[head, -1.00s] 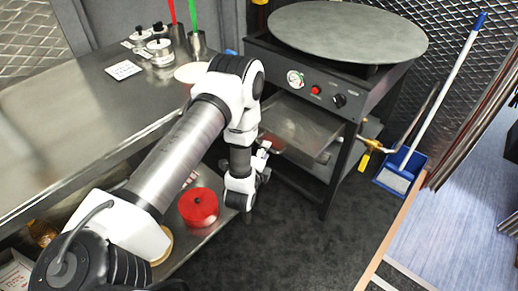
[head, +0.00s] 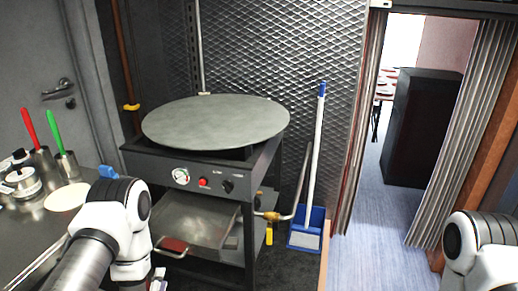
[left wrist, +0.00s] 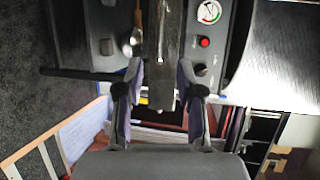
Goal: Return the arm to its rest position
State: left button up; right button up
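My left arm (head: 125,225) reaches in from the bottom left of the head view, bent at a white joint beside the counter. Only a small part near my left gripper shows at the bottom edge there, in front of the griddle stand. In the left wrist view my left gripper (left wrist: 160,98) has its two fingers apart, with nothing held between them. A dark metal bar of the stand shows beyond the fingers. My right arm (head: 480,250) shows at the bottom right of the head view; its gripper is out of view.
The griddle stand (head: 248,225) with a round plate (head: 215,120) and knobs is close ahead. A steel counter (head: 30,225) with utensil cups is at left. A blue dustpan (head: 306,230) and broom lean by the mesh wall. A doorway opens at right.

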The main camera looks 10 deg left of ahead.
pick_arm(q)
jog(key=s+d+r+g+h+p, duration=0.1)
jog(key=d+r+g+h+p, duration=0.1)
jog(key=d+r+p, duration=0.35)
jog(key=s+d+f+n+g+h+p, duration=0.1)
jog(key=s+f+n+g, duration=0.1)
jog(key=s+n+g, duration=0.2)
jog(key=s+d+f+n+g+h+p, duration=0.1)
jog(key=s+d+f+n+g+p, duration=0.1)
jog(key=s+n, duration=0.4)
jog(key=s+d+f+n+g+h+p, duration=0.1)
jog(key=s+f+n+g, duration=0.3)
jog(key=s+g, duration=0.3)
jog(key=s+n, duration=0.1)
jog(key=s, duration=0.4)
jog(key=shift+s+d+n, duration=0.25)
jog(key=shift+d+n, duration=0.05)
jog(key=shift+d, duration=0.1)
jog(key=shift+f, duration=0.1)
